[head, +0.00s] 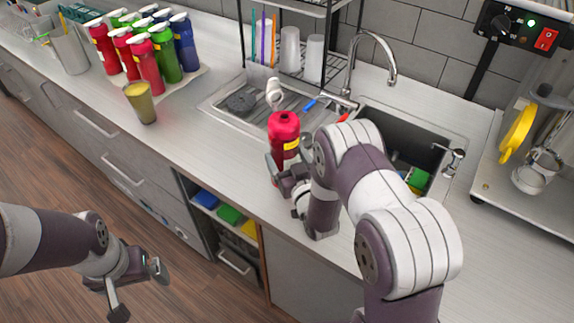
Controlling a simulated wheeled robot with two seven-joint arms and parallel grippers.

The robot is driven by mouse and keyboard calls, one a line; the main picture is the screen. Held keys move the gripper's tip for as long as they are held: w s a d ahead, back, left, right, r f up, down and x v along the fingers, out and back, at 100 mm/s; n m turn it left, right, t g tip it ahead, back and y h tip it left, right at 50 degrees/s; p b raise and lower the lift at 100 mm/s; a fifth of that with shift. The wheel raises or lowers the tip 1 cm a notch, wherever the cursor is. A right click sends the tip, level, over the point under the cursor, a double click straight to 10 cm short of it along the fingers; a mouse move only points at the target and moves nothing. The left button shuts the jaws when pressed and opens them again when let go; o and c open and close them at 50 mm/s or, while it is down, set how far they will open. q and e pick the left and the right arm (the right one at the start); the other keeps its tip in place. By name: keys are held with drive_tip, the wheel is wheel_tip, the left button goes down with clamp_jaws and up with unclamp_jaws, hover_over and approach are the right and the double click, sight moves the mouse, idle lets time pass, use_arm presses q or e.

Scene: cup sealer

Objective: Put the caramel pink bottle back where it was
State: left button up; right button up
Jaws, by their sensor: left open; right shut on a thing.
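The pink bottle (285,128) with a white pump top and a yellow label is upright in front of the sink's drain board. My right gripper (280,172) is shut on its lower part, which the gripper partly hides. I cannot tell whether its base touches the counter. Other pink bottles (148,66), green bottles and blue bottles stand grouped on a pale mat (190,80) at the back left. My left gripper (138,285) is open and empty, low in front of the drawers.
A cup of yellow-green drink (141,103) stands on the counter before the bottle group. A faucet (372,55), drain board (215,104) and straw holder (263,72) are behind the held bottle. Counter between cup and held bottle is clear.

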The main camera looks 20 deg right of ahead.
drive_tip(key=shift+s+a+f+p, duration=0.1)
drive_tip(key=shift+s+f+p, duration=0.05)
drive_tip(key=shift+f, duration=0.45)
drive_tip(key=shift+s+a+f+p, duration=0.1)
drive_tip(key=shift+s+f+p, duration=0.05)
drive_tip(key=shift+f, duration=0.4)
drive_tip(key=shift+w+d+f, duration=0.1)
drive_tip(key=shift+w+f, duration=0.05)
drive_tip(key=shift+f, duration=0.45)
drive_tip(key=o, duration=1.7)
